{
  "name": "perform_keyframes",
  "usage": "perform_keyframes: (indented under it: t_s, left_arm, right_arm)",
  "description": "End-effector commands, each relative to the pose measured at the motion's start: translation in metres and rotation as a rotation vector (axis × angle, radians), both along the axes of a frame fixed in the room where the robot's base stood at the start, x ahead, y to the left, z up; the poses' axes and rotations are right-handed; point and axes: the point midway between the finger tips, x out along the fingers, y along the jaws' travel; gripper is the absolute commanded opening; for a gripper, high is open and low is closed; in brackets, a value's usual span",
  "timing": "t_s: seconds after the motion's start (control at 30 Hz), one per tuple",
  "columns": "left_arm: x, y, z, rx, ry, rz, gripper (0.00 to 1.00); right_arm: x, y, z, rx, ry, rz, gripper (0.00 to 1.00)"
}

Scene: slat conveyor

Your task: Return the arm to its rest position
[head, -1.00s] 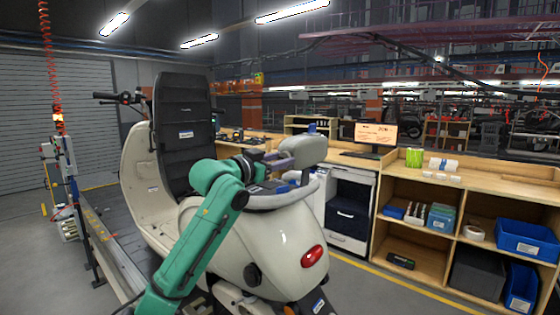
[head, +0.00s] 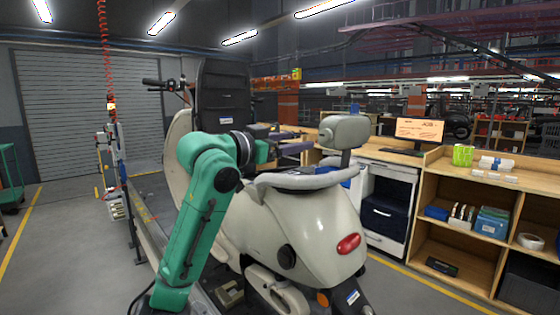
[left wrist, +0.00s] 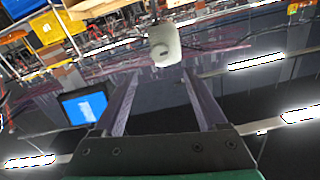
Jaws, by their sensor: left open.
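My green left arm comes in from the bottom left and bends in front of the scooter. Its left gripper (head: 294,142) is held above the seat area of the cream scooter (head: 322,222), pointing right. In the left wrist view its two long fingers (left wrist: 155,95) stand wide apart with nothing between them. A grey rounded scooter part (head: 345,131) on a short post is just beyond the fingertips; it also shows in the left wrist view (left wrist: 165,45). I cannot tell whether a fingertip touches it. My right gripper is not in view.
The black backrest panel (head: 222,95) stands behind my forearm. A wooden shelf bench (head: 470,190) with blue bins and a monitor (head: 419,130) is on the right. A red coiled hose (head: 103,50) hangs at left. The floor at left (head: 70,240) is open.

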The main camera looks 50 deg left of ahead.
Motion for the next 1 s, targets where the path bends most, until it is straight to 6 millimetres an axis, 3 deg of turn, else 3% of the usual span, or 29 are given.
perform_keyframes:
  t_s: [0.03, 0.23, 0.83, 0.93, 1.0]
  left_arm:
    - [-0.013, -0.001, -0.006, 0.002, -0.004, 0.0, 0.74]
    - [-0.041, -0.001, -0.001, 0.0, 0.0, 0.0, 0.74]
    - [-0.042, -0.001, -0.001, -0.001, 0.005, 0.0, 0.74]
    - [-0.028, -0.002, -0.026, -0.005, 0.058, 0.005, 0.74]
    - [-0.009, -0.006, -0.067, -0.012, 0.146, 0.011, 0.74]
  right_arm:
    - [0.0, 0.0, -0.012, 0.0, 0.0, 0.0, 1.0]
    - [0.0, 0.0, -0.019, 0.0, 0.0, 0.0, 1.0]
    - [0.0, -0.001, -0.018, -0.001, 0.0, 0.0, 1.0]
    - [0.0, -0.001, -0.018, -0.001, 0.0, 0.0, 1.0]
    - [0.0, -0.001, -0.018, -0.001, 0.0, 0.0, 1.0]
